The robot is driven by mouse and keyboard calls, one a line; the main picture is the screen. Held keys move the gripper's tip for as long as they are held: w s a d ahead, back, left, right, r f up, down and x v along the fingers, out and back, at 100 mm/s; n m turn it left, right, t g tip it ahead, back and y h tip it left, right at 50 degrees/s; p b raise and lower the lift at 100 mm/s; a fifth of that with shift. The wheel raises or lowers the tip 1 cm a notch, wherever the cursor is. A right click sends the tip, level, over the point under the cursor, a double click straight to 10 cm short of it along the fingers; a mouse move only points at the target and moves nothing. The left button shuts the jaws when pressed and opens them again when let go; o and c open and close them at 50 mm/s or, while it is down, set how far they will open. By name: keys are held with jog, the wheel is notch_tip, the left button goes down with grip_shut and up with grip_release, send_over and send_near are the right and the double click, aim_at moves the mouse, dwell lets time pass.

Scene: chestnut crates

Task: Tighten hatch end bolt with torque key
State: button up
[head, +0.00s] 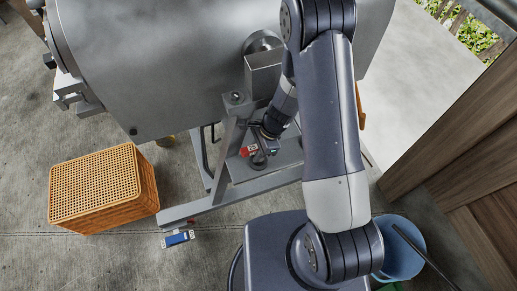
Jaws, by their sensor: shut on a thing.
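My gripper (268,139) points down beside the grey steel stand under the large drum. It is shut on a small dark tool with red on it (258,158), which looks like the torque key; my fingers and wrist partly hide it. The tool is over or against the stand's flat plate, and I cannot tell whether it touches. A dark bolt head (237,97) shows on a bracket of the stand, up and left of my gripper. The drum (160,60) has dark fittings at its left end. I cannot tell which bolt is the hatch end bolt.
A woven orange crate (103,187) stands on the concrete at the left. A small blue and white item (178,238) lies on the floor by the stand's foot. A blue bucket (402,248) stands at the lower right, near wooden panelling (450,140). Floor between is clear.

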jog(key=shift+r, duration=0.3)
grip_shut()
jog(key=shift+r+p, duration=0.55)
jog(key=shift+p, duration=0.05)
jog(key=shift+f, duration=0.1)
